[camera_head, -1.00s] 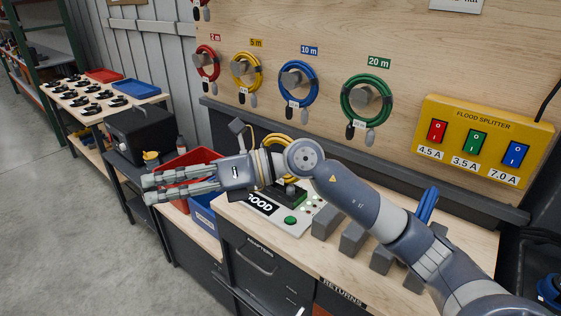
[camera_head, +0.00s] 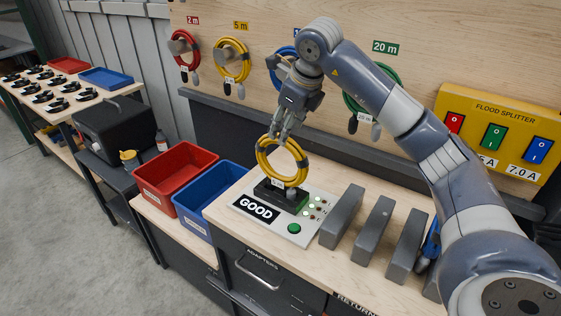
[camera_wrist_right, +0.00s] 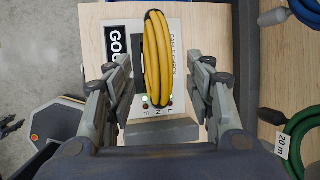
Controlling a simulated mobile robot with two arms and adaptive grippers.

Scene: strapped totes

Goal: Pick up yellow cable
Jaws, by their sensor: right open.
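The yellow cable (camera_head: 283,161) is a coil standing upright on the dark block of the tester (camera_head: 262,214), which shows the word GOOD. My right gripper (camera_head: 277,137) points down at the top of the coil. In the right wrist view the yellow cable (camera_wrist_right: 157,62) lies between the two spread fingers of my right gripper (camera_wrist_right: 160,85), with a gap visible on both sides. Black bands wrap the coil. My left gripper is not in these frames.
Red (camera_head: 174,172) and blue (camera_head: 212,200) bins stand left of the tester. Several grey dividers (camera_head: 375,229) stand on the bench to its right. Other coils hang on the wall board, including another yellow one (camera_head: 232,61) under the 5 m label. A yellow flood splitter box (camera_head: 497,134) is at right.

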